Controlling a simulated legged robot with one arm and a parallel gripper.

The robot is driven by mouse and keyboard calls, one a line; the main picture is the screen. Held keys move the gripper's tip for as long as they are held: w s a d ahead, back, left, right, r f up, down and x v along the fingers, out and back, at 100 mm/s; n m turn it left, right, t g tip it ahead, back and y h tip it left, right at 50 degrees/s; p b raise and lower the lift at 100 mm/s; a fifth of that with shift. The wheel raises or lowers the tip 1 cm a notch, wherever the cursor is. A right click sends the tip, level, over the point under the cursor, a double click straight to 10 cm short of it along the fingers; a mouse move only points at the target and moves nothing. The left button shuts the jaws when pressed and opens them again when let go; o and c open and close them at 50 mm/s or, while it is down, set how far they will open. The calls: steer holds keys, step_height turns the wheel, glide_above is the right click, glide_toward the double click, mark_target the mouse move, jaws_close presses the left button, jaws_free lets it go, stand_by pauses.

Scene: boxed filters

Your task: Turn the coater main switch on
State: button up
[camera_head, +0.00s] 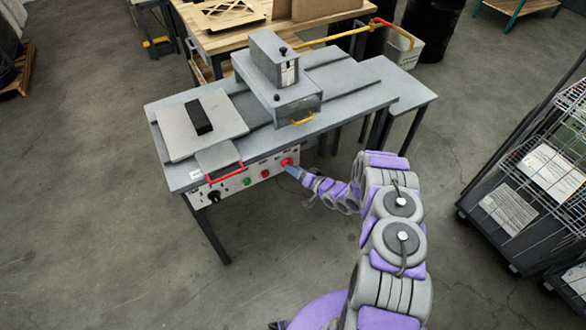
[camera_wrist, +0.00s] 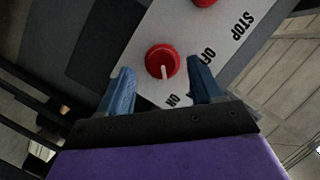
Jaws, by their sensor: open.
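The coater (camera_head: 340,92) is a grey bench machine with a light control panel (camera_head: 225,186) along its front edge. Its red main switch knob (camera_head: 287,162) is at the panel's right end. In the wrist view the round red knob (camera_wrist: 161,60) has a white pointer line aimed down, close to the ON label (camera_wrist: 173,100); the OFF label (camera_wrist: 208,57) is to the right. My gripper (camera_wrist: 162,86) is open, with one blue finger on either side below the knob. Contact with the knob cannot be told. In the head view my gripper (camera_head: 294,171) is at the panel's right end.
Other controls on the panel include a red button (camera_head: 265,173), a green button (camera_head: 247,182) and a black knob (camera_head: 214,196). A wire cart (camera_head: 530,180) stands right. Floor in front is clear.

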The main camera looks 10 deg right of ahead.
steer(key=p+v, duration=0.1)
steer(key=v, duration=1.4)
steer(key=shift+p, duration=0.3)
steer(key=shift+d+f, duration=0.1)
steer(key=shift+f, duration=0.05)
steer(key=w+d+r+n+g+h, duration=0.2)
steer(key=w+d+r+g+h, duration=0.25)
steer(key=d+r+h, duration=0.4)
steer(key=s+d+r+g+h, duration=0.1)
steer(key=s+r+g+h, duration=0.35)
steer(key=r, duration=1.05)
steer(key=s+a+r+g+y, duration=0.1)
steer(key=s+a+r, duration=0.35)
steer(key=s, duration=0.35)
steer(key=s+a+r+g, duration=0.1)
steer(key=s+a+r, duration=0.2)
steer(key=s+r, duration=0.4)
steer(key=s+a+r+g+y, duration=0.1)
steer(key=s+a, duration=0.5)
steer(key=s, duration=0.6)
steer(key=s+a+r+g+y, duration=0.2)
steer(key=s+a, duration=0.4)
steer(key=s, duration=0.6)
steer(key=shift+a+r+n+g, duration=0.2)
steer(key=shift+r+n+g, duration=0.15)
steer(key=shift+r, duration=0.4)
